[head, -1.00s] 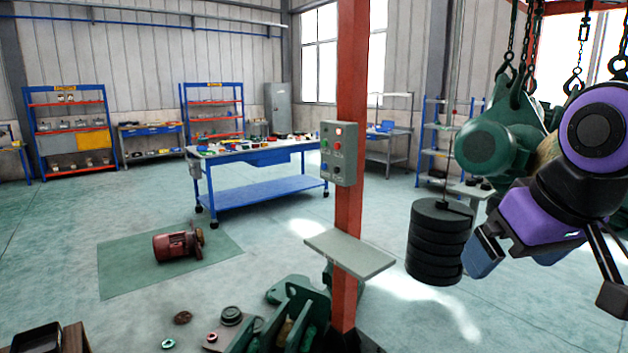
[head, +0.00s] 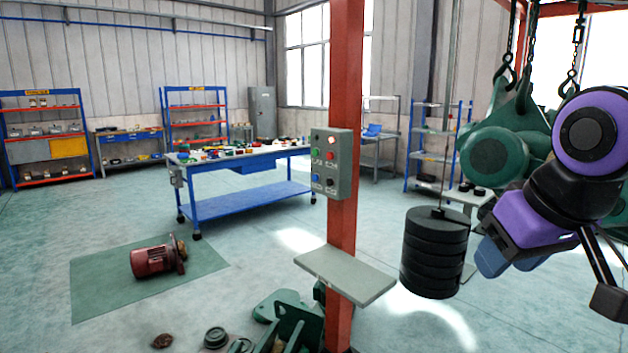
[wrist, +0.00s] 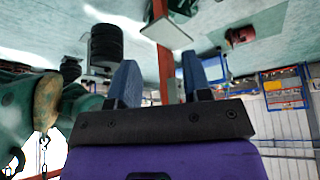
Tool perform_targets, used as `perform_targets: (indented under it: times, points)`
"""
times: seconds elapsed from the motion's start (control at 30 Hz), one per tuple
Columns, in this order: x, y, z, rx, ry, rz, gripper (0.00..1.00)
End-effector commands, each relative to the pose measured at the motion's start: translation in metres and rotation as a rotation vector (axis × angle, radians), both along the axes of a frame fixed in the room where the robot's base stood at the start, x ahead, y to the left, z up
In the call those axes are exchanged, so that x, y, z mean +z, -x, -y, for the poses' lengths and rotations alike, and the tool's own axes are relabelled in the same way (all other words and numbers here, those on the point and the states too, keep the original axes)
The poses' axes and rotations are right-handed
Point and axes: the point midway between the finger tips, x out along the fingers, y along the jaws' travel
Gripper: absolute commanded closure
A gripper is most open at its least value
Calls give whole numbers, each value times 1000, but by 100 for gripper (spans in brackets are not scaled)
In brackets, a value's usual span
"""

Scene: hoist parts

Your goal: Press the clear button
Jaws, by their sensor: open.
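A grey control box (head: 341,165) is fixed to the red post. It carries a green button (head: 316,140), a red button (head: 330,155), a blue button (head: 316,178) and a dark button (head: 330,182). A bright lit spot (head: 331,140) shows at its top right. The labels are too small to read, so I cannot tell which is the clear button. My gripper (head: 492,255) is to the right of the box, apart from it. Its blue fingers are open and empty in the wrist view (wrist: 160,85). I cannot make out the box there.
The red post (head: 344,220) bears a grey shelf plate (head: 345,276) below the box. A stack of black weights (head: 434,252) hangs between post and gripper. Green hoist parts (head: 495,155) hang behind my arm. A red motor (head: 152,261) lies on a green mat at left.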

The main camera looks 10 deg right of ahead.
Motion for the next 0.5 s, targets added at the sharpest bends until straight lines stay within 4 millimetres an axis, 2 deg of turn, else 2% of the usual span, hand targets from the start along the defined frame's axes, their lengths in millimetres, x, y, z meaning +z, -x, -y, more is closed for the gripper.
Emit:
perform_targets:
  times: [0.03, 0.17, 0.2, 0.5]
  points:
    - [0, 0, 0, 0, 0, 0, 67]
    - [0, 0, 0, 0, 0, 0, 96]
    - [0, 0, 0, 0, 0, 0, 100]
    - [0, 0, 0, 0, 0, 0, 100]
